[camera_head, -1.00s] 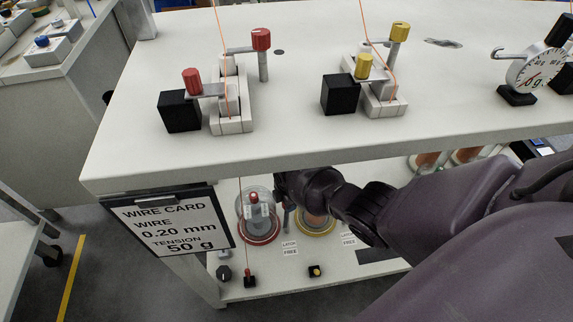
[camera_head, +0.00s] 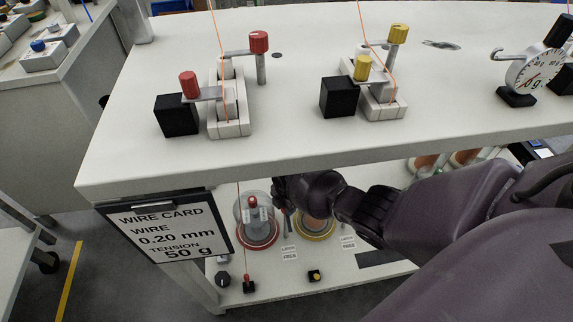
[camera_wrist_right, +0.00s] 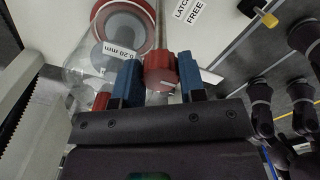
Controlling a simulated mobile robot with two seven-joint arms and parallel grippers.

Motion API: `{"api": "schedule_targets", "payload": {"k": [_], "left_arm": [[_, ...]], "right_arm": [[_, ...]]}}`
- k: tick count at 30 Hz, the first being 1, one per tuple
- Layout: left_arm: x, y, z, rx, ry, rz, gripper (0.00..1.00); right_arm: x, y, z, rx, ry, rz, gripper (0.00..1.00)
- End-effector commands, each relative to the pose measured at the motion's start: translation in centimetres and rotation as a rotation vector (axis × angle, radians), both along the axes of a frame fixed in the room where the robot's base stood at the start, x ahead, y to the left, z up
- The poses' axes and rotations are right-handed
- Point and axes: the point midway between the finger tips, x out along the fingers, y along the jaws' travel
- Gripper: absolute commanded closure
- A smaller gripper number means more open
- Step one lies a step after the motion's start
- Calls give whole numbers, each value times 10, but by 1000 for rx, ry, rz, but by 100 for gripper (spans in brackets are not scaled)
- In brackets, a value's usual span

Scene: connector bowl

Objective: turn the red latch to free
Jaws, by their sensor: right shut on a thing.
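The red latch's ribbed knob (camera_wrist_right: 160,72), with a pale line on its face, sits between the blue finger pads of my right gripper (camera_wrist_right: 159,80) in the right wrist view. The pads are shut on it from both sides. A thin grey rod runs up from the knob. In the head view my right arm reaches to the lower shelf, its hand (camera_head: 296,190) beside the red-rimmed spool (camera_head: 258,236). Its fingertips and the knob are mostly hidden there. My left gripper is not in view.
A clear jar (camera_wrist_right: 86,68) covers the 0.20 mm spool close to the gripper. A yellow-tipped black block (camera_head: 314,276) and a red-tipped black block (camera_head: 249,286) stand on the lower shelf, near LATCH FREE labels (camera_head: 289,253). The tabletop (camera_head: 300,140) overhangs it.

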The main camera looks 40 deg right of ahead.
Motion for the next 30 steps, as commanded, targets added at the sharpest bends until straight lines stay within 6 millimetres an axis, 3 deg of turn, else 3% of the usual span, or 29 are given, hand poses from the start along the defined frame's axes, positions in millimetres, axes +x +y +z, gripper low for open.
{"api": "schedule_targets", "payload": {"k": [1,2,6,17,23,30], "left_arm": [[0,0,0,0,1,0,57],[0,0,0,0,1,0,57],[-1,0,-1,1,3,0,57],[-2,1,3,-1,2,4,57],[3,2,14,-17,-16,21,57],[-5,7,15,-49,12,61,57]], "right_arm": [[-1,-2,-1,-3,1,2,100],[-1,-2,-1,-3,1,2,58],[-1,-1,-1,-3,1,1,37],[1,0,6,-2,-2,1,37],[5,-1,40,-2,-12,1,37],[5,-1,85,-3,-14,2,37]]}}
